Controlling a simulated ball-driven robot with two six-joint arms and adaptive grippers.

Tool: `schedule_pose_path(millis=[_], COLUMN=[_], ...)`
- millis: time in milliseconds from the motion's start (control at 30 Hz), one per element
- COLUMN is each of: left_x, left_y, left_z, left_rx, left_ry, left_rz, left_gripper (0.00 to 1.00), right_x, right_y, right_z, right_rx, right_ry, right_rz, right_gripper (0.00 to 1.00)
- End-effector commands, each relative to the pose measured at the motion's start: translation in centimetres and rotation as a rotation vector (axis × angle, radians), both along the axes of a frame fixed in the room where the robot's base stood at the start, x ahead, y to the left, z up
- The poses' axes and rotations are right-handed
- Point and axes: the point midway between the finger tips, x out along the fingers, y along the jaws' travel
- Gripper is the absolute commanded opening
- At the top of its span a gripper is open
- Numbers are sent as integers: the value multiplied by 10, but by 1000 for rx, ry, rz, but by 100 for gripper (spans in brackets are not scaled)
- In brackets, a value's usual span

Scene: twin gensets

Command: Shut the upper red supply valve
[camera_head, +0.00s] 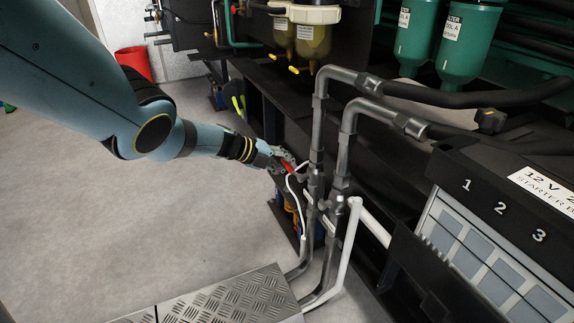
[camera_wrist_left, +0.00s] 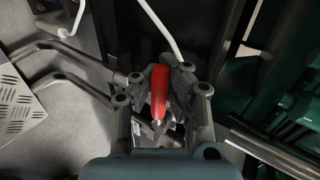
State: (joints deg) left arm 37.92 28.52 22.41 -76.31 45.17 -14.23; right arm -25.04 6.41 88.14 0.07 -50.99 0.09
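The red valve handle (camera_head: 288,167) is beside the upright grey pipes in the head view. In the left wrist view the same red handle (camera_wrist_left: 159,92) lies between the fingers of my left gripper (camera_wrist_left: 160,82). The fingers stand on either side of it, with a small gap showing, so the gripper looks open around the handle. In the head view my left gripper (camera_head: 280,160) reaches in from the left and partly hides the handle. The valve body behind the handle is mostly hidden. My right gripper is not in view.
Two grey pipes (camera_head: 317,130) rise close to the gripper. A thin white line (camera_head: 299,205) and a white pipe (camera_head: 347,250) run beside them. A checkered metal step (camera_head: 235,297) is below. A battery box (camera_head: 500,215) stands at right. The floor at left is clear.

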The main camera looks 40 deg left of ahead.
Motion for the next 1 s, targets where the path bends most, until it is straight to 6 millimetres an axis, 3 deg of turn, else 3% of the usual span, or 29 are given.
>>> schedule_pose_path(millis=[33, 367, 667, 1000], left_x=[-7, -7, -5, -4], left_y=[4, 4, 3, 3], left_z=[-7, -6, -5, -2], left_rx=[2, 2, 1, 1], left_ry=[17, 17, 13, 6], left_rz=[4, 4, 3, 1], left_gripper=[0, 0, 38, 38], right_x=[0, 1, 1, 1], right_y=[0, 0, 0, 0], right_z=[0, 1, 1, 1], right_rx=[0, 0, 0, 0], right_ry=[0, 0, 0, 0], right_rz=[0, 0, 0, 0], right_gripper=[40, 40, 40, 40])
